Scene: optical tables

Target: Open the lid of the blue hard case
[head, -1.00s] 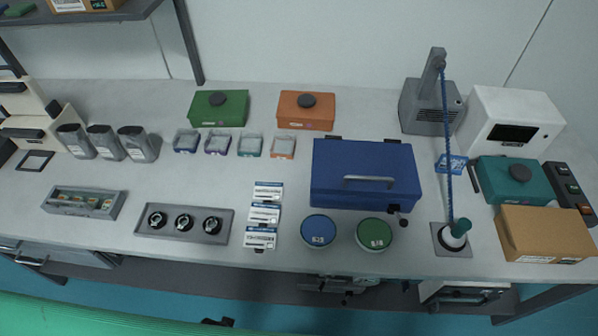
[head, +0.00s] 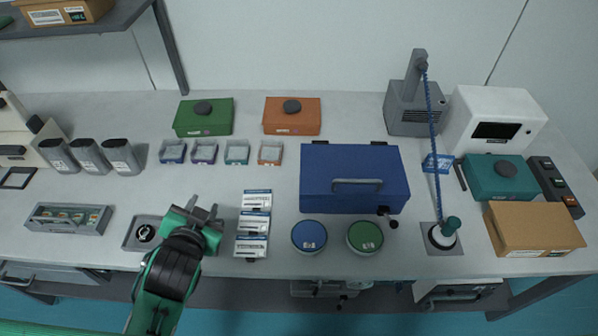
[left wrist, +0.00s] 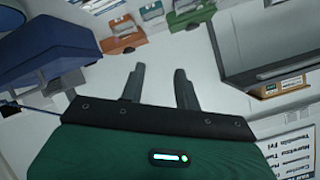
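The blue hard case (head: 345,165) stands on the table right of centre in the head view, its lid shut. A grey handle (head: 357,185) is on its front side, with a small dark latch-like part (head: 388,212) near its front right corner. My left gripper (head: 203,213) is over the watch tray, well to the left of the case. In the left wrist view its two fingers (left wrist: 160,85) stand apart with nothing between them, and part of a blue box-like object (left wrist: 45,50) shows at upper left. My right gripper is not in view.
Blue (head: 309,236) and green (head: 365,236) round tubs stand just in front of the case. White labelled packs (head: 254,222) lie between my left gripper and the case. Green (head: 204,118) and orange (head: 292,117) boxes are behind. A blue rope (head: 433,140) hangs to the right.

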